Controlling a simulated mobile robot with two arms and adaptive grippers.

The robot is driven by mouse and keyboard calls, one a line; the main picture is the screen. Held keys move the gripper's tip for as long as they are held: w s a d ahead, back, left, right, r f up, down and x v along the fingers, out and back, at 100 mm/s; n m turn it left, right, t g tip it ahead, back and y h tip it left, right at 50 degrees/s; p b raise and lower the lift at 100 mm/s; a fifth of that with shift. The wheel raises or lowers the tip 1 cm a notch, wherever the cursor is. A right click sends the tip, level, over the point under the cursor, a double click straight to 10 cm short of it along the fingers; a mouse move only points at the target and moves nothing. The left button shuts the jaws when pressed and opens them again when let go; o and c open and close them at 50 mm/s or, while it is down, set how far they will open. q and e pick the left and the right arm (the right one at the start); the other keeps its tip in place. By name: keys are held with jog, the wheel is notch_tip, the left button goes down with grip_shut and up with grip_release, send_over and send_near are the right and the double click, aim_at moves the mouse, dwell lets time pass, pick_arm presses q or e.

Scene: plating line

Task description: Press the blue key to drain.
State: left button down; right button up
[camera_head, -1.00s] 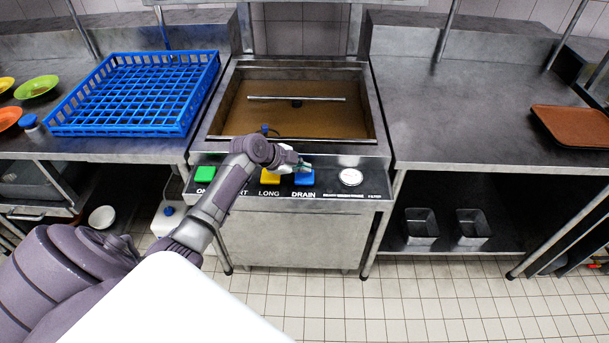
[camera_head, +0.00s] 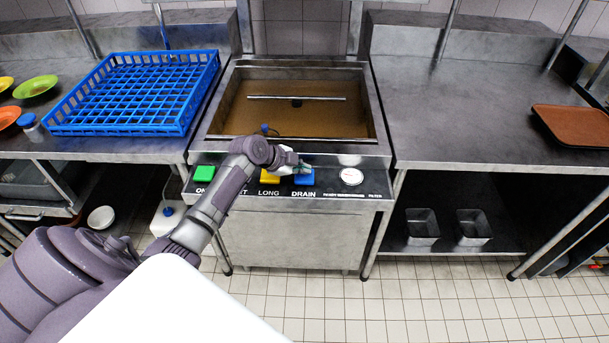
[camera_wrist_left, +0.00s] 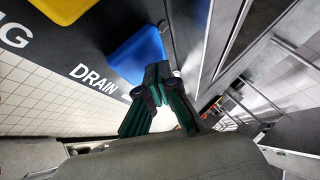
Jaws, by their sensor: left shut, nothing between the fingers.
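The blue key (camera_head: 304,178) sits on the dark front panel of the sink unit, above the printed word DRAIN. In the left wrist view the blue key (camera_wrist_left: 138,54) is just beyond my fingertips, with its near edge partly hidden by them. My left gripper (camera_head: 302,169) is shut and empty, over the back part of the blue key. In the left wrist view its dark green fingers (camera_wrist_left: 158,76) meet at the key's edge. I cannot tell whether they touch it or whether the key is pressed down. My right gripper is out of view.
A yellow key (camera_head: 269,177) is left of the blue one, and a green key (camera_head: 204,173) farther left. A round gauge (camera_head: 351,176) is to the right. The basin (camera_head: 376,110) behind holds brownish liquid. A blue rack (camera_head: 75,130) stands on the left counter; the right counter is mostly clear.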

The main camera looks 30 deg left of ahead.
aim_at(303, 176)
pick_arm(q)
jog(key=shift+f+b, duration=0.55)
jog(key=shift+f, duration=0.1)
dwell(0.5)
jog(key=shift+r, duration=0.15)
jog(key=shift+r+p, duration=0.7)
jog(key=shift+r, duration=0.15)
jog(key=shift+r+p, duration=1.9)
jog(key=shift+r, duration=0.7)
jog(key=shift+f, duration=0.1)
